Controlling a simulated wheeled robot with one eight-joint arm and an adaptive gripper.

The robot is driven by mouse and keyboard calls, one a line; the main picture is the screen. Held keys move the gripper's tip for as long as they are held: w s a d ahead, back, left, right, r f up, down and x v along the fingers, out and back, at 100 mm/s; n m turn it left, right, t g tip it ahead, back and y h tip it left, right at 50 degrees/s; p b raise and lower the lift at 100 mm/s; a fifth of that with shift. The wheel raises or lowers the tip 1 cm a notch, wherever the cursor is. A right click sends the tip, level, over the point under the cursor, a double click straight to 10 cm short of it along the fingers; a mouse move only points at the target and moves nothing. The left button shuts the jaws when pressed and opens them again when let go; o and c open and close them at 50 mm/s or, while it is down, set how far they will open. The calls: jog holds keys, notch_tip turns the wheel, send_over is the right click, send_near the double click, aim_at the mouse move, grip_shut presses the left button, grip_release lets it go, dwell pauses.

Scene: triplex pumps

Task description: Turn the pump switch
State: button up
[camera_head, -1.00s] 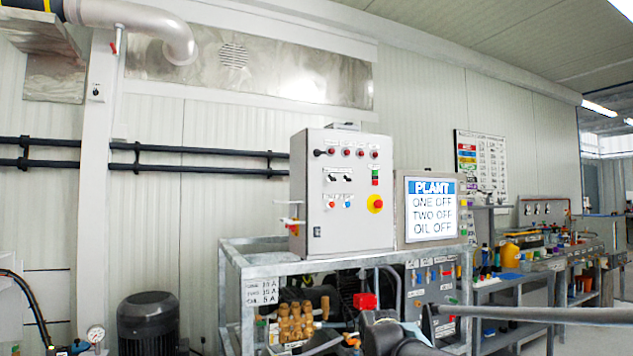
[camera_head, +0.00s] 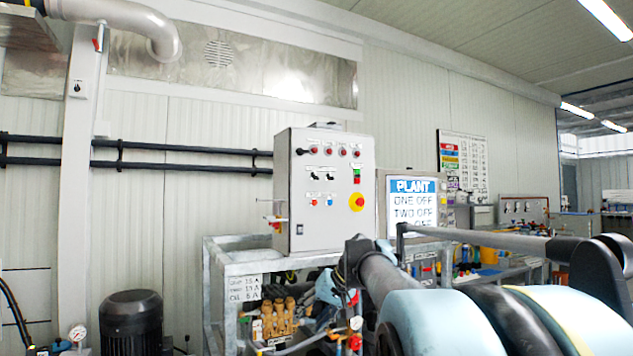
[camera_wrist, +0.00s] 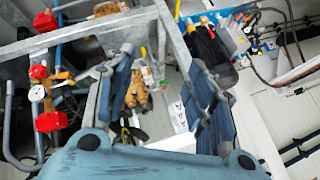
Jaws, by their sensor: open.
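The grey control box (camera_head: 343,225) stands on a metal frame in the middle of the head view. Two small black switches, left (camera_head: 315,176) and right (camera_head: 331,176), sit on its front below a row of red buttons. I cannot tell which way their knobs point. In the wrist view my gripper (camera_wrist: 160,65) is open, with its two blue fingers apart and nothing held between them. Beyond them are brass pump parts (camera_wrist: 137,92) and frame bars. The switches are not clearly seen in the wrist view. In the head view my arm crosses the lower right, below and right of the box.
The display (camera_head: 411,188) right of the box reads PLANT, ONE OFF, TWO OFF; my arm covers its bottom. The metal frame (camera_head: 240,268) surrounds brass pump parts (camera_head: 280,318). A black motor (camera_head: 132,318) stands lower left.

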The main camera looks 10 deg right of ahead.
jog(key=w+d+r+m+t+y, duration=0.1)
jog(key=w+r+t, duration=0.3)
jog(key=r, duration=0.6)
jog(key=w+d+r+m+t+y, duration=0.1)
jog(key=w+d+r, duration=0.1)
jog(key=w+r, duration=0.6)
jog(key=m+t+h, duration=0.2)
jog(key=m+t, duration=0.1)
jog(key=t, duration=0.3)
send_near(317, 176)
jog(key=x, duration=0.9)
jog(key=shift+w+a, duration=0.1)
jog(key=shift+a, duration=0.05)
jog(key=shift+c, duration=0.6)
jog(key=c, duration=0.9)
